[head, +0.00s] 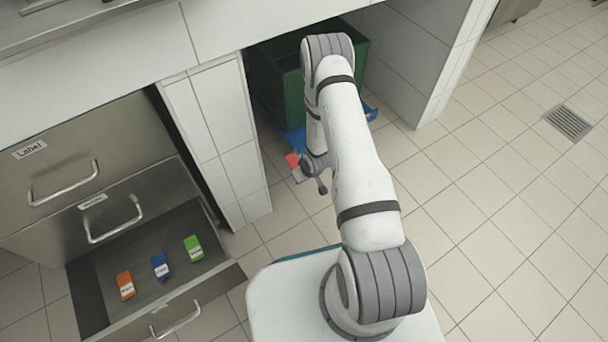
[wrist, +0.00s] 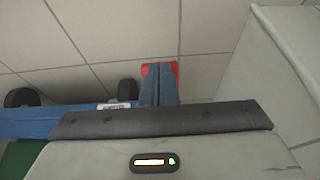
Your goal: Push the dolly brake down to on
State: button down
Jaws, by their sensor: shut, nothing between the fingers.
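The red brake pedal (head: 292,160) sticks out at the front of the blue dolly (head: 371,112), low over the floor. In the wrist view the red pedal (wrist: 174,68) shows around the tips of my gripper (wrist: 159,68), which cover its middle. My gripper is shut and empty. I cannot tell whether the tips touch the pedal, or whether the pedal is up or down. The blue dolly (wrist: 60,122) runs left from the pedal, with a small white label (wrist: 117,106). In the head view my arm hides part of the dolly.
A green bin (head: 272,85) stands on the dolly in a tiled bay. Dark wheels (wrist: 22,97) show in the wrist view. A white tiled pillar (head: 215,140) is left of the bay. An open drawer (head: 230,285) with several small boxes is lower left. Floor at right is clear.

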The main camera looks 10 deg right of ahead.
jog(key=shift+s+f, duration=0.1)
jog(key=shift+f, duration=0.2)
dwell(0.4)
jog(key=s+d+r+p, duration=0.3)
jog(key=s+r+p, duration=0.3)
jog(key=s+r, duration=0.2)
jog(key=shift+s+d+r, duration=0.15)
jog(key=shift+s, duration=0.75)
